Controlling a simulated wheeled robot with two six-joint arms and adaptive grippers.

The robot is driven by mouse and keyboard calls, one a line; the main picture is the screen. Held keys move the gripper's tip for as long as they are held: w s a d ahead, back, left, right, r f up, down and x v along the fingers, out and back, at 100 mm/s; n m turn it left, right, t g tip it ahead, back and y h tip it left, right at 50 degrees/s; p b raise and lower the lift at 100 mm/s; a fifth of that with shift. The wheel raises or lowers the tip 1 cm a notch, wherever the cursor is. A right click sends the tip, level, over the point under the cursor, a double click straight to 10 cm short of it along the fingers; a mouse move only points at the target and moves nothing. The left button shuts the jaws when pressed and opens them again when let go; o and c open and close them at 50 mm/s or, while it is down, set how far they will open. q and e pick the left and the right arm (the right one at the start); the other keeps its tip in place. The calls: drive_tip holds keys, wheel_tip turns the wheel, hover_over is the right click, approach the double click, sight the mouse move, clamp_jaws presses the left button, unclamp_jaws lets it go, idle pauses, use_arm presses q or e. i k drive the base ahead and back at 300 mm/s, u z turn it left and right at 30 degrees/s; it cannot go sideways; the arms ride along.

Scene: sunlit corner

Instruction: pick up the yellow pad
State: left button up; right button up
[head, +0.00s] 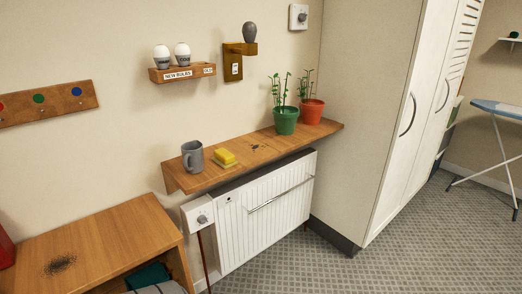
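A yellow pad (224,156) lies on the wooden shelf (205,181) above the radiator. It looks like a small block, with a second yellow layer or edge showing under its top. It sits just right of a grey mug (192,157). Neither of my grippers shows in the head view.
A green pot (286,121) and a red pot (311,111) with plants stand at the shelf's right end. A dark mark or small thing (255,147) lies between pad and pots. A white radiator (265,205) is below. A wooden bench (110,238) stands at lower left.

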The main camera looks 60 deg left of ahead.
sight(223, 158)
drive_tip(key=i, duration=1.55)
drive_tip(key=u, duration=0.4)
drive_tip(key=i, duration=1.05)
drive_tip(key=u, duration=1.6)
drive_tip(key=i, duration=0.8)
drive_tip(key=u, duration=0.95)
drive_tip(key=i, duration=0.2)
drive_tip(key=u, duration=0.2)
